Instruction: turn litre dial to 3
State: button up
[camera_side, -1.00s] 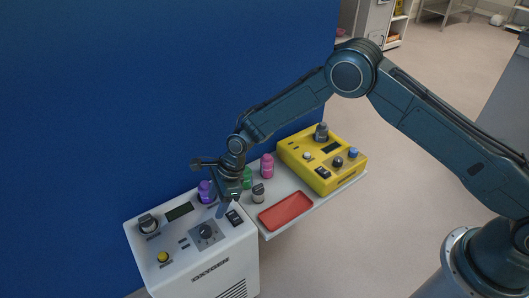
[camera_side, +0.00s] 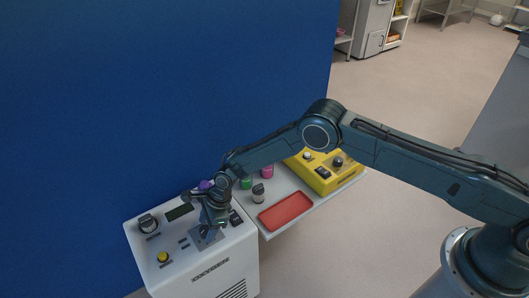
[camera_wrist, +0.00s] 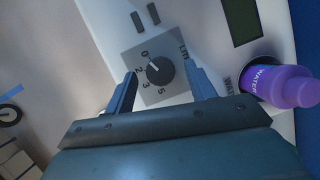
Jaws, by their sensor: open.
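The litre dial (camera_wrist: 163,75) is a round black knob on a grey square plate (camera_wrist: 128,50), with 0, 2, 3 and 5 around it in the wrist view. Its white mark points up and left, close to the 0. My gripper (camera_wrist: 160,78) is open, with one finger on the left of the knob and one on the right; I cannot tell whether they touch it. In the side view my gripper (camera_side: 210,232) is low over the white oxygen unit (camera_side: 190,265) and hides the dial.
A purple water bottle (camera_wrist: 285,86) stands close to the right finger. The unit also carries a dark knob (camera_side: 148,222), a display (camera_side: 180,212) and a yellow button (camera_side: 163,257). To the right are a red tray (camera_side: 286,211) and a yellow device (camera_side: 325,175).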

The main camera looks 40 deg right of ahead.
jog(key=shift+a+f, duration=0.15)
jog(key=shift+f, duration=0.3)
jog(key=shift+c, duration=0.2)
jog(key=c, duration=0.9)
jog(key=shift+w+n, duration=0.1)
jog(key=shift+n, duration=0.3)
jog(key=n+g, duration=0.1)
jog(key=n, duration=0.2)
jog(key=shift+w, duration=0.1)
jog(key=shift+n+g, duration=0.8)
jog(key=shift+n, duration=1.1)
